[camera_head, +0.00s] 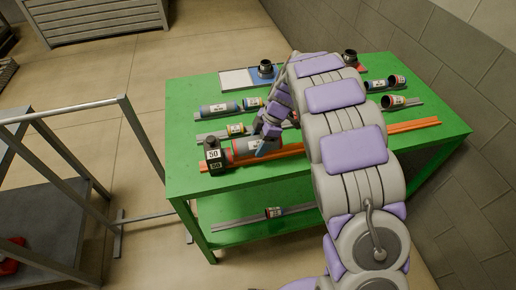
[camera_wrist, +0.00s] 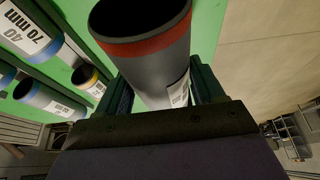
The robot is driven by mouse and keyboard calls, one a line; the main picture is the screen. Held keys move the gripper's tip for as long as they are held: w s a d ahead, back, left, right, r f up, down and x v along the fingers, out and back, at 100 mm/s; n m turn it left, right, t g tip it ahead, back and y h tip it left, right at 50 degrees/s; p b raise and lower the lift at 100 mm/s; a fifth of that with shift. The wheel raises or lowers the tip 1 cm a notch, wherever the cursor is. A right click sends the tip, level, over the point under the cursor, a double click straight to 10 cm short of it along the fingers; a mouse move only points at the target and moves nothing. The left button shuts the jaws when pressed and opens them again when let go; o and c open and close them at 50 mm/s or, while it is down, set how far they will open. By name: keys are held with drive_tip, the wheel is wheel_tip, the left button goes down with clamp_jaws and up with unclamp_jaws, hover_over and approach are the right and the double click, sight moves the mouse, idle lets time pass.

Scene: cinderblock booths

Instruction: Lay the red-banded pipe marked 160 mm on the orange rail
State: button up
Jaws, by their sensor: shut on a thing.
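A large grey pipe (camera_head: 252,146) with a red band at its left end is between the fingers of my gripper (camera_head: 268,140). The wrist view shows the pipe (camera_wrist: 155,60) filling the space between the fingers (camera_wrist: 164,88), its red band and open end pointing away. Its label is only partly seen and I cannot read the length. The orange rail (camera_head: 410,126) runs along the front of the green table, partly hidden by my arm. The pipe is at the rail's left part; I cannot tell whether it touches the rail.
A dark block marked 50 (camera_head: 213,156) stands by the rail's left end, close to the pipe. Grey rails behind hold several smaller pipes, including a blue-banded one (camera_head: 219,109). A white and blue tray (camera_head: 236,80) lies at the back. A small pipe (camera_head: 273,212) lies on the lower shelf.

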wheel_tip(320, 180, down, 4)
drive_tip(key=shift+r+b, duration=0.2)
drive_tip(key=shift+b, duration=0.35)
drive_tip(key=shift+r, duration=0.1)
drive_tip(key=o, duration=1.4)
